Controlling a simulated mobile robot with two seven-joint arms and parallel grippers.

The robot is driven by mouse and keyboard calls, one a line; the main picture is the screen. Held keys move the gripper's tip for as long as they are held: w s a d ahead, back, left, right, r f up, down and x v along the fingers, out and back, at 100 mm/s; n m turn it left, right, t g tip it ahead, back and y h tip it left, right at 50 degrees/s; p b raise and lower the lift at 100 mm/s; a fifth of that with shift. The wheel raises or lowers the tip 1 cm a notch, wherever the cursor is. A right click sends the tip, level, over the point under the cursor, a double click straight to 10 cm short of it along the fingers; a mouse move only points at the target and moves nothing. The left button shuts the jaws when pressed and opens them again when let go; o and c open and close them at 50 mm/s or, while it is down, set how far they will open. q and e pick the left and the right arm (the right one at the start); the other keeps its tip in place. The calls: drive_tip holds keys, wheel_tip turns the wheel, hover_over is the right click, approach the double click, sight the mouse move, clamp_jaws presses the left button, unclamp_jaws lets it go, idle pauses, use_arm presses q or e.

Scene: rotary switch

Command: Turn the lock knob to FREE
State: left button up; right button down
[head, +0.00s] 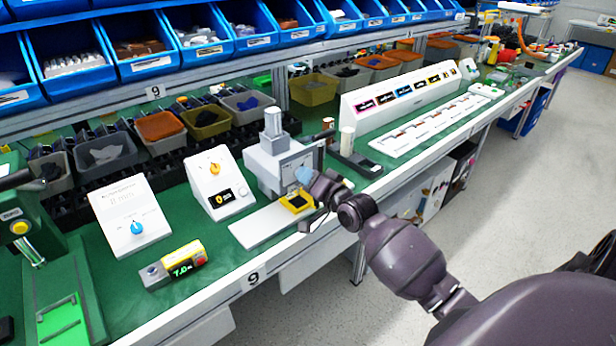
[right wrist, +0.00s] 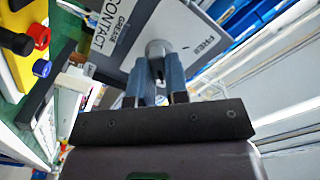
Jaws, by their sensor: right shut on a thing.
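The lock knob (right wrist: 156,48) is a grey round knob on a grey plate (right wrist: 186,22) in the right wrist view. In the head view my right gripper (head: 304,175) is at the front of the grey machine (head: 268,165), and the knob is hidden. My left gripper is out of view.
A yellow block (head: 297,202) sits on the machine's white base just below my gripper. White boxes with an orange dial (head: 215,170) and a blue dial (head: 137,228) stand to the left. A yellow device with a green display (head: 180,269) lies at the bench's front.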

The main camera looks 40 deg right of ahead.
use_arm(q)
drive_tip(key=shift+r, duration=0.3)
use_arm(e)
drive_tip(key=shift+r+n, duration=0.1)
drive_tip(key=shift+n, duration=0.2)
use_arm(q)
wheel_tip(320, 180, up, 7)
drive_tip(key=p, duration=0.7)
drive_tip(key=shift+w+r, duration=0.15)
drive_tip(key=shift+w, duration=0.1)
use_arm(e)
drive_tip(key=shift+a+n, duration=0.2)
drive_tip(key=shift+n, duration=4.1)
drive_tip(key=shift+a+n, duration=0.15)
drive_tip(key=shift+n, duration=4.15)
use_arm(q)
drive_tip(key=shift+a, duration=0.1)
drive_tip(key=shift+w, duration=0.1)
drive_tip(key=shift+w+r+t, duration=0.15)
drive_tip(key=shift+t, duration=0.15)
use_arm(e)
drive_tip(key=c, duration=1.1)
unclamp_jaws()
